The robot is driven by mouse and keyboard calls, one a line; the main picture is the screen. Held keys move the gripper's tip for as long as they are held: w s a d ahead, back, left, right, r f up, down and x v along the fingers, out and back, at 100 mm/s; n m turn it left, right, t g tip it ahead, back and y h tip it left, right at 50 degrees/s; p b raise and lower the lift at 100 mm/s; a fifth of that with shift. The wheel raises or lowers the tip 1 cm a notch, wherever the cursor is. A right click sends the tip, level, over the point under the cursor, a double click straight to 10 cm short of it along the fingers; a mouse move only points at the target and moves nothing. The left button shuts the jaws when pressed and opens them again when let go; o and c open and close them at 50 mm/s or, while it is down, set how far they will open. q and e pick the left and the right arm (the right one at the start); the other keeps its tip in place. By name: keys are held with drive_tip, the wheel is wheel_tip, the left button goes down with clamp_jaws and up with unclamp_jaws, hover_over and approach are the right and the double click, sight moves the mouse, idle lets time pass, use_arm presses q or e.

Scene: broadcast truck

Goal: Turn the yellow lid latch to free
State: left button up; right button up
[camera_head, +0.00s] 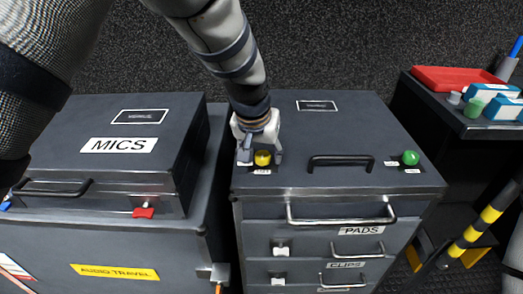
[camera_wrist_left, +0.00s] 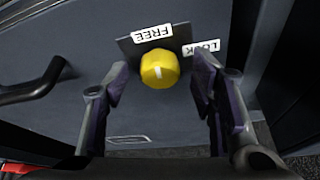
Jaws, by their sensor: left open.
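The yellow lid latch (camera_head: 262,158) is a round knob near the front left corner of the dark lid of the drawer case (camera_head: 345,150). In the left wrist view the yellow latch (camera_wrist_left: 160,70) has a short white mark on its face, beside a FREE label (camera_wrist_left: 152,33) and a LOCK label (camera_wrist_left: 207,50). I cannot tell for sure which label the mark points at. My left gripper (camera_head: 261,153) is over the latch, pointing down. In the wrist view its open fingers (camera_wrist_left: 161,85) stand on either side of the knob, with gaps on both sides. My right gripper is not seen.
A black handle (camera_head: 342,160) and a green knob (camera_head: 410,158) sit on the same lid, to the right. The MICS case (camera_head: 125,140) with a red latch (camera_head: 143,212) stands close on the left. A side table (camera_head: 440,105) with small items is at the right.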

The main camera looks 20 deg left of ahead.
use_arm(q)
drive_tip(key=v, duration=1.2)
